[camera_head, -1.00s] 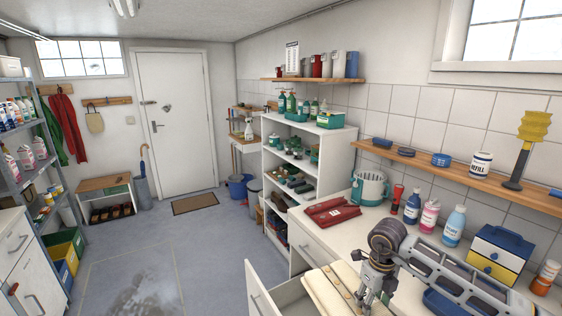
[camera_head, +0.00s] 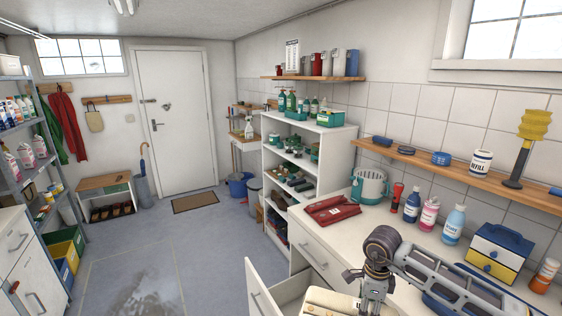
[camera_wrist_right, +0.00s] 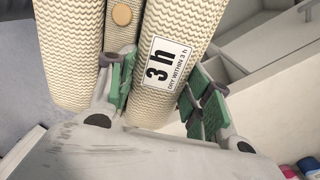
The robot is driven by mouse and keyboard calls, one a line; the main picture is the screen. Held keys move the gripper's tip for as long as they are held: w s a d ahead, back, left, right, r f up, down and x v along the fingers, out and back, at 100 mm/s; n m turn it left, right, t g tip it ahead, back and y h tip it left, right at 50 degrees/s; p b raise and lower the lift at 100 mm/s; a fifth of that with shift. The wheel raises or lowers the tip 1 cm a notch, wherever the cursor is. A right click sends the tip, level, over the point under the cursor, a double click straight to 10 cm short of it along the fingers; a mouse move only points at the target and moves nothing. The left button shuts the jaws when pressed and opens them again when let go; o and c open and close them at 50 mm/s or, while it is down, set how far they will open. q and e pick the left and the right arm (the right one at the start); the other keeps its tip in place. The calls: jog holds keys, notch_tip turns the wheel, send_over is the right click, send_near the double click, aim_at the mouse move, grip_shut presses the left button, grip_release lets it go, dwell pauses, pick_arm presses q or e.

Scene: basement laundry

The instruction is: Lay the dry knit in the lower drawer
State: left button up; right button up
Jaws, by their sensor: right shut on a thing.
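A cream folded knit (camera_head: 335,303) with a wooden button is in my right gripper (camera_head: 370,290). In the right wrist view the ribbed knit (camera_wrist_right: 75,50) has a white label reading "3 h, DRY WITHIN 3 h". The green-padded fingers of my right gripper (camera_wrist_right: 165,88) are shut on it, one on each side. The lower drawer (camera_head: 262,292) is pulled out at the bottom of the head view, with the knit to the right of its front and partly over it. Much of the drawer's inside is hidden. My left gripper is not in view.
A closed upper drawer (camera_head: 316,256) sits under the white counter (camera_head: 385,222). A red folded cloth (camera_head: 331,210) with a tag lies on the counter, near a teal-and-white basket (camera_head: 369,187). Bottles and a blue-yellow box (camera_head: 497,253) stand further right.

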jog(key=n, duration=0.3)
jog(key=f+n, duration=0.1)
jog(key=n, duration=0.1)
jog(key=shift+s+a+f, duration=0.1)
jog(key=shift+s+a, duration=0.15)
jog(key=shift+a, duration=0.05)
jog(key=n, duration=0.3)
jog(key=f+n, duration=0.1)
jog(key=n, duration=0.1)
jog(key=shift+s+a+f, duration=0.1)
jog(key=shift+s+a, duration=0.15)
jog(key=shift+a, duration=0.05)
jog(key=n, duration=0.2)
jog(key=f+n, duration=0.1)
jog(key=n, duration=0.3)
jog(key=shift+s+a+f, duration=0.15)
jog(key=shift+s+a, duration=0.1)
jog(key=shift+a, duration=0.05)
jog(key=n, duration=0.2)
jog(key=f+n, duration=0.1)
jog(key=n, duration=0.3)
jog(key=shift+s+a+f, duration=0.15)
jog(key=shift+s+a, duration=0.15)
jog(key=shift+a, duration=0.05)
jog(key=shift+m, duration=0.4)
